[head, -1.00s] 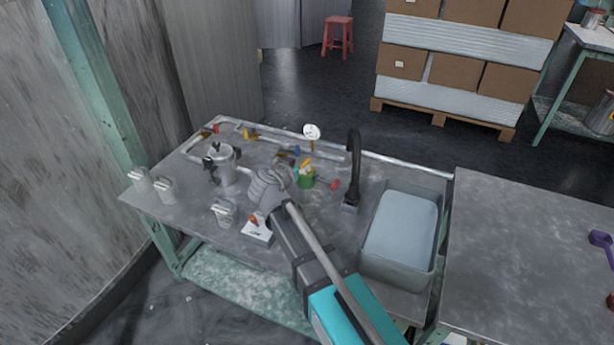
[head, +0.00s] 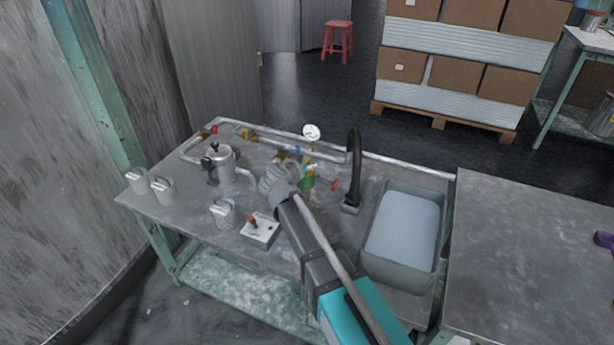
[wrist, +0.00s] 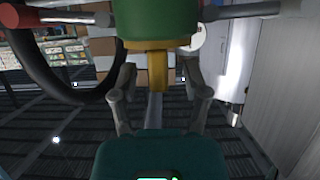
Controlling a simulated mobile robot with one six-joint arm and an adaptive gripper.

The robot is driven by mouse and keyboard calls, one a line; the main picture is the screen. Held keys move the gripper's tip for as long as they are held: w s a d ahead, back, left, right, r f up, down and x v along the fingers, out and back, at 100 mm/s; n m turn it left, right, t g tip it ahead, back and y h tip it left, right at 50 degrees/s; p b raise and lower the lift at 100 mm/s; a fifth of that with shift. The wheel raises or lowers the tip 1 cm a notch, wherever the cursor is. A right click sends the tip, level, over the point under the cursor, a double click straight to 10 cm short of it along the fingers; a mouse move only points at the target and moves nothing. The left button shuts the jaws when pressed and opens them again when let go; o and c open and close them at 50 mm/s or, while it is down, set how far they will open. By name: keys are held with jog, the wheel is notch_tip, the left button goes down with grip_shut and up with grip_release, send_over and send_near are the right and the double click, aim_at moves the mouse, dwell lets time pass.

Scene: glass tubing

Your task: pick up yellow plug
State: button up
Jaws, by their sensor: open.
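The yellow plug (wrist: 157,70) sits against the green cylinder (wrist: 157,22) in the wrist view, between my gripper's two fingers. In the head view the green cylinder (head: 307,183) stands on the workbench, partly behind my gripper, and the plug is mostly hidden there. My gripper (wrist: 160,88) is open, with a finger on each side of the plug and gaps visible at both sides. In the head view my gripper (head: 279,181) is just left of the green cylinder.
A metal pot (head: 228,165), several metal mugs such as the front one (head: 222,213), and a white switch box (head: 259,230) with a red lever stand on the bench. A black tap (head: 353,170) and grey basin (head: 376,230) are to the right. Pipes run along the back edge.

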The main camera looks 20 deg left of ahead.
jog(key=shift+w+f, duration=0.1)
jog(key=shift+w, duration=0.2)
dwell(0.4)
grip_shut()
